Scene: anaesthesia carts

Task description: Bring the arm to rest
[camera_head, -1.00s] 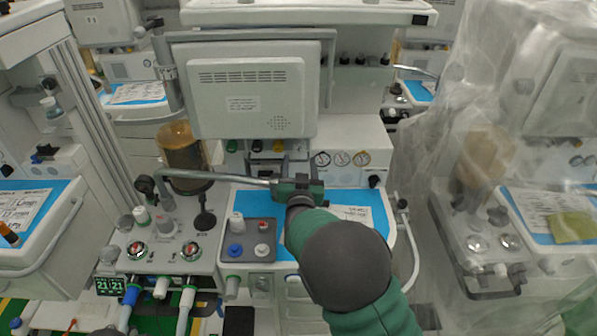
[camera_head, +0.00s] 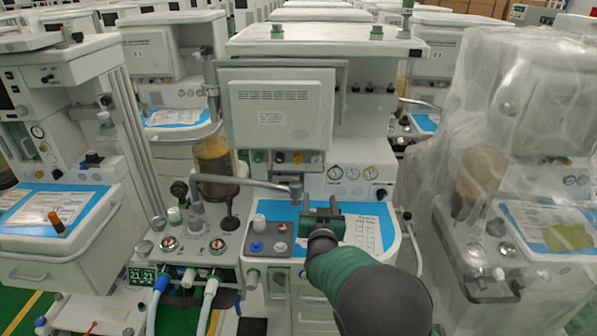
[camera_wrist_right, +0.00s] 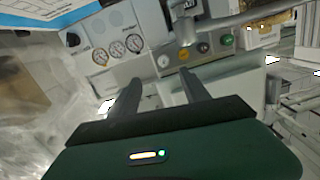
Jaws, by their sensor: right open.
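My right arm comes in from the bottom right of the head view. Its green and dark right gripper (camera_head: 322,212) is over the blue worktop (camera_head: 388,210) of the middle cart, just right of the end of a bent metal arm (camera_head: 250,184). In the head view a small gap seems to lie between them. In the right wrist view the two dark fingers of the gripper (camera_wrist_right: 160,92) stand apart with nothing between them. They point toward the cart's front with its gauges (camera_wrist_right: 116,47). My left gripper is not in view.
A grey monitor (camera_head: 277,115) hangs above the worktop. A grey block with knobs (camera_head: 262,238) and a printed sheet (camera_head: 365,232) lie close to the gripper. A plastic-covered cart (camera_head: 480,150) stands at the right, another cart (camera_head: 60,200) at the left.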

